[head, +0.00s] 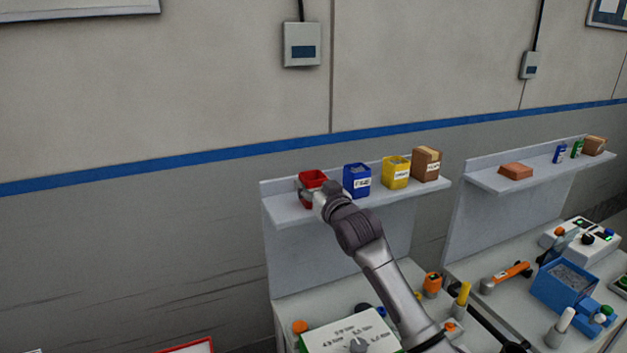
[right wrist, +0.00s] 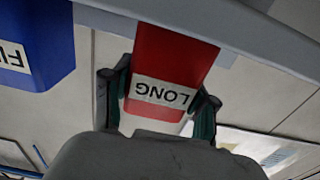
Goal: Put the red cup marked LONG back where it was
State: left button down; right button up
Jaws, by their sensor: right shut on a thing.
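The red cup (head: 313,178) is at the left end of the left wall shelf, to the left of a blue cup (head: 357,181). In the right wrist view the red cup (right wrist: 175,60) shows a white label reading LONG, upside down in the picture. My right gripper (right wrist: 160,100) is shut on this cup, with one finger on each side of it. In the head view my right gripper (head: 318,197) is in front of the cup and hides part of it. I cannot tell whether the cup's base touches the shelf. My left gripper is not in view.
The left shelf (head: 286,212) also bears a yellow cup (head: 396,174) and a brown box (head: 426,164). In the right wrist view the blue cup (right wrist: 35,45) is close beside the red one. Below, the bench holds a white panel (head: 335,337), an orange-handled tool (head: 508,275) and a blue bin (head: 560,288).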

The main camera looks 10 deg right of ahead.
jog(key=o, duration=1.3)
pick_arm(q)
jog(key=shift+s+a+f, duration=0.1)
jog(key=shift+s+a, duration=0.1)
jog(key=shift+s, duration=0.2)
pick_arm(e)
jog(key=shift+s, duration=0.15)
pick_arm(q)
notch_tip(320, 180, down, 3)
jog(key=b, duration=0.3)
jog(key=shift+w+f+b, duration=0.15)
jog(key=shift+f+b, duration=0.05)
jog(key=shift+b, duration=0.15)
pick_arm(e)
jog(key=s, duration=0.4)
jog(key=s+d, duration=0.1)
jog(key=s, duration=0.2)
jog(key=s+d, duration=0.1)
jog(key=s, duration=0.3)
jog(key=shift+s+d, duration=0.1)
jog(key=shift+s, duration=0.2)
